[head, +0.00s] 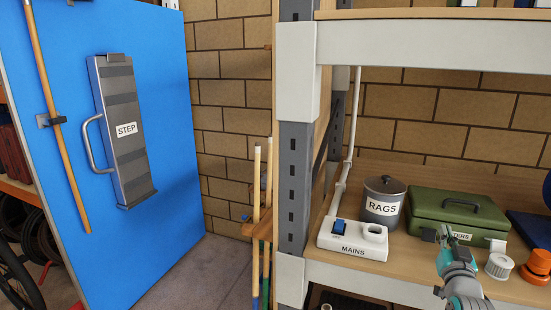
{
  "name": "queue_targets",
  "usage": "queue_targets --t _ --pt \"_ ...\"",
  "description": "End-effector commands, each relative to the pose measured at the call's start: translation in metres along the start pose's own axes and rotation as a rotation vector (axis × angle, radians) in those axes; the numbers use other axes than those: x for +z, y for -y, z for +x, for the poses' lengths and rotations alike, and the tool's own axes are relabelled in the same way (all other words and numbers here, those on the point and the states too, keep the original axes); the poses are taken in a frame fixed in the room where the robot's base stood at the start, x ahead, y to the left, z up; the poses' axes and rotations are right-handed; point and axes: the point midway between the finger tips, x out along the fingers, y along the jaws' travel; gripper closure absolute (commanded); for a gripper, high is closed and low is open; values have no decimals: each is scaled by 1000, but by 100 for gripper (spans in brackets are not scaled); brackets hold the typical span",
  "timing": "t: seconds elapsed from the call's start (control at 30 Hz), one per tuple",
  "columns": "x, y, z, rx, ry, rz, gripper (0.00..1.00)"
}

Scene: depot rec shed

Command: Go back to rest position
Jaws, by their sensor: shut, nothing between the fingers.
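My gripper (443,236) shows at the lower right in the head view, its wrist rising from the bottom edge. Its fingers are shut and hold nothing. It is in front of the green metal box (440,203) on the shelf and covers part of that box's label. I cannot tell how far the fingertips are from the box.
The shelf (405,262) carries a grey RAGS tin (383,199), a white MAINS switch box (352,240), a white ribbed cap (498,266) and an orange part (537,265). A blue panel (160,180) with a STEP unit (124,130) stands at left. Bare floor shows between.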

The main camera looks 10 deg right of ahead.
Motion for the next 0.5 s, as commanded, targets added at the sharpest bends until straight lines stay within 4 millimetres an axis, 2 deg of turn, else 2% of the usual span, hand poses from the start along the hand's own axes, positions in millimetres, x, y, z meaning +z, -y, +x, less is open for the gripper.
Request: queue_targets --t 0.03,0.2,0.5 --pt "18 8 -13 -10 17 2 100" --pt "70 36 -65 -49 58 4 100" --pt "142 76 -172 -122 131 3 100"
